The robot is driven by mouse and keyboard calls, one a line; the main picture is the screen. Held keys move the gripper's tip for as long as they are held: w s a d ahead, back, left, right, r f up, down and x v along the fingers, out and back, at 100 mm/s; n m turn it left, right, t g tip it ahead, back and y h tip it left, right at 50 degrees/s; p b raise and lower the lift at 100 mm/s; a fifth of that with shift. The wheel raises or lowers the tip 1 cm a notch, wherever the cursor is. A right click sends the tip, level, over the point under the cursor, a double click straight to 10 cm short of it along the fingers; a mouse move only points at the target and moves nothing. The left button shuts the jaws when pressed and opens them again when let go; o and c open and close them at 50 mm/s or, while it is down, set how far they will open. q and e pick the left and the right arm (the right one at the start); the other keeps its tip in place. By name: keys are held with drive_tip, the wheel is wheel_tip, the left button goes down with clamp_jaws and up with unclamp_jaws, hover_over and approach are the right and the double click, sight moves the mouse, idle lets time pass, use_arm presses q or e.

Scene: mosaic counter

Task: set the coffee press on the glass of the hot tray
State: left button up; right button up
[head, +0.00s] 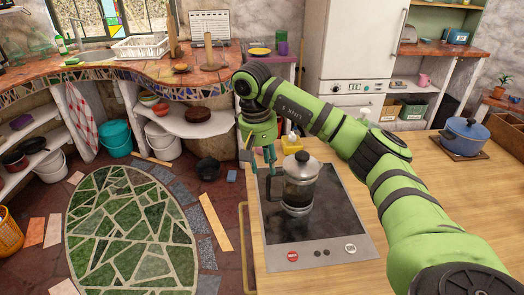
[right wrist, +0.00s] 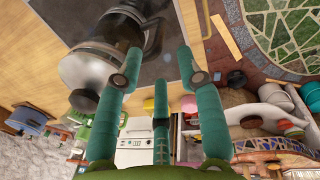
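The coffee press (head: 300,183), a glass jug with a dark lid and black handle, stands upright on the black glass of the hot tray (head: 335,222). The tray lies on the wooden counter, with a red and a white knob on its front strip. My right gripper (head: 262,164) points down just left of the press, by its handle side. In the right wrist view the teal fingers (right wrist: 158,62) are spread and hold nothing. The press (right wrist: 85,60) is beyond the left finger there, and its handle (right wrist: 153,40) shows past the fingertips. My left gripper is not in view.
A yellow-topped container (head: 291,141) stands behind the tray, close to my right arm. A blue pot (head: 465,136) sits on a board at the far right. The wooden counter (head: 455,205) right of my arm is clear. The counter's left edge is close beside the tray.

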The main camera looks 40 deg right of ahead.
drive_tip(key=shift+w+a+r, duration=0.1)
drive_tip(key=shift+a+r, duration=0.05)
drive_tip(key=shift+r, duration=1)
drive_tip(key=shift+a+r, duration=0.1)
drive_tip(key=shift+r, duration=1)
